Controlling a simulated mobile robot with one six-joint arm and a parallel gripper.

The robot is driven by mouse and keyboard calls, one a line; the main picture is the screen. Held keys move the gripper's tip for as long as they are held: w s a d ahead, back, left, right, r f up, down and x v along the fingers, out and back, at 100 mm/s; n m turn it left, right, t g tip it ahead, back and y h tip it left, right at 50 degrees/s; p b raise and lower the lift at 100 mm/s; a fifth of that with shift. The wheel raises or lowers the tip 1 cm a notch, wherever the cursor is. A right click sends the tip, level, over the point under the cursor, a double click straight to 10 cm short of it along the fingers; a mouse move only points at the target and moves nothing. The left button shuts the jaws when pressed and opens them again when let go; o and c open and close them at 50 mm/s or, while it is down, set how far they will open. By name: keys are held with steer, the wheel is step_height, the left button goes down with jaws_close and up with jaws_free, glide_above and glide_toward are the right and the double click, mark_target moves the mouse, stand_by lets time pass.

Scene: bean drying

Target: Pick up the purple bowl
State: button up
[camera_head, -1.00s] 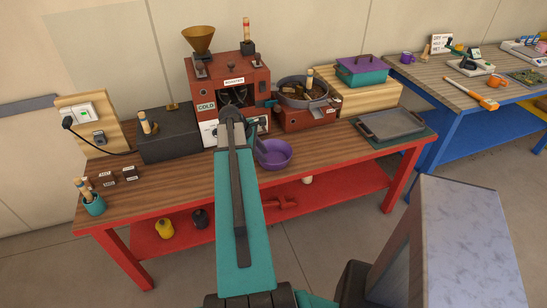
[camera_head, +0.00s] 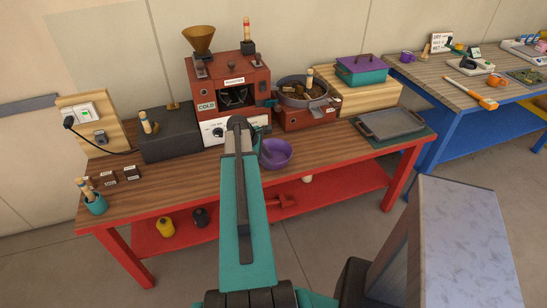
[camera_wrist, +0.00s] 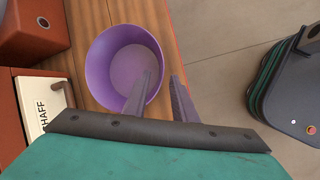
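The purple bowl (camera_head: 277,150) stands upright on the wooden top of the red workbench, near its front edge and in front of the roaster. In the wrist view the bowl (camera_wrist: 103,65) is seen from above and looks empty. My gripper (camera_wrist: 162,82) is open, its two fingers apart at the bowl's right side. One finger overlaps the bowl's inside and the other shows just outside the rim, so the wall appears between them. I cannot tell how deep they reach or whether they touch. In the head view my arm hides most of the gripper.
The red roaster (camera_head: 228,100) stands behind the bowl, with a round pan (camera_head: 303,103) to its right. A white CHAFF panel (camera_wrist: 38,102) is left of the bowl in the wrist view. A grey tray (camera_head: 392,124) lies farther right.

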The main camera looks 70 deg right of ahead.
steer(key=shift+p+x, duration=0.8)
steer(key=shift+x, duration=0.45)
steer(key=shift+p+x, duration=0.3)
steer(key=shift+x, duration=0.9)
steer(key=shift+d, duration=0.1)
steer(key=shift+c, duration=0.3)
jaws_close()
